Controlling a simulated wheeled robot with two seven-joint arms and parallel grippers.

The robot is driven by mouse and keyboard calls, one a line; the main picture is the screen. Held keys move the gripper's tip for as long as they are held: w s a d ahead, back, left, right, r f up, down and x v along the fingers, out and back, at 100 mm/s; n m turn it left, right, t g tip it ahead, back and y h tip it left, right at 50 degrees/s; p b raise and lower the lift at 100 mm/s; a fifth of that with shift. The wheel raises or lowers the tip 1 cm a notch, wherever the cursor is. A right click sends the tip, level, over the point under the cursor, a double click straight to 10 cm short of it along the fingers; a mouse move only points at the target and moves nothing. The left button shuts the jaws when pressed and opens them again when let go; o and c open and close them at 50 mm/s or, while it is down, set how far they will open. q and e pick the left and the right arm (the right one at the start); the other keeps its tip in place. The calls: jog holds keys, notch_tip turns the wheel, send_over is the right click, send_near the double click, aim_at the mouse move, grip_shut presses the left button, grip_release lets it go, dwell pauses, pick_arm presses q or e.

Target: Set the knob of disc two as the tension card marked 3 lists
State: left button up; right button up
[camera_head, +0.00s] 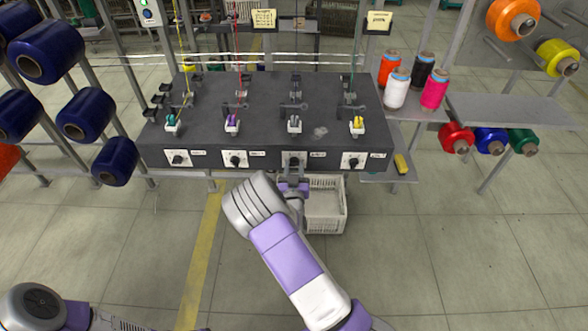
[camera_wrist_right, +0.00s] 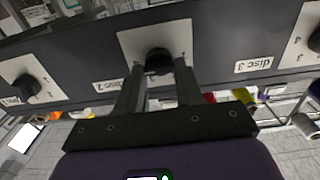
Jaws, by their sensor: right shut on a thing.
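The dark front panel (camera_head: 265,159) carries a row of black knobs on white plates. My right gripper (camera_head: 293,172) is at the third knob from the left, its fingers shut around that black knob (camera_wrist_right: 159,61). In the right wrist view the label "disc 2" (camera_wrist_right: 109,85) is left of the held knob and "disc 3" (camera_wrist_right: 253,65) is right of it. The second knob (camera_head: 235,160) is free. Two yellowish cards (camera_head: 263,18) (camera_head: 379,21) hang behind; their text is too small to read. My left gripper is out of view.
Blue spools (camera_head: 85,113) stand on a rack at left. Several upright thread cones (camera_head: 397,88) stand right of the machine. A white crate (camera_head: 326,222) sits on the floor below the panel, partly behind my right arm. The foreground floor is largely clear.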

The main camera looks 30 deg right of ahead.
jog(key=shift+n, duration=0.3)
jog(key=n, duration=0.5)
jog(key=shift+f, duration=0.1)
jog(key=n, duration=1.8)
jog(key=shift+f, duration=0.25)
jog(key=o, duration=1)
jog(key=shift+o, duration=0.2)
jog(key=shift+a, duration=0.15)
